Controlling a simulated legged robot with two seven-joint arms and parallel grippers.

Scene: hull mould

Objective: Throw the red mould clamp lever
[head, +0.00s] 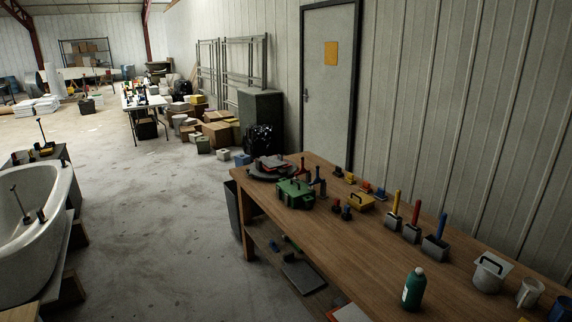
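A white tub-shaped hull mould (40,262) stands at the left edge, partly cut off by the frame. A thin upright lever (22,205) rises inside it, and a small dark fitting (41,215) sits on its near rim. Their colour does not read as red from here. On the wooden bench at right, a red upright handle (416,212) stands on a grey block, between a yellow handle (396,202) and a blue handle (441,224). I cannot tell whether the red one is the clamp lever. Neither of my grippers is in view.
The wooden workbench (330,232) runs along the right wall, with a green case (295,194), a green bottle (413,289) and a white mug (530,292). Boxes (217,133) are piled by the wall. The concrete floor (150,240) between mould and bench is clear.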

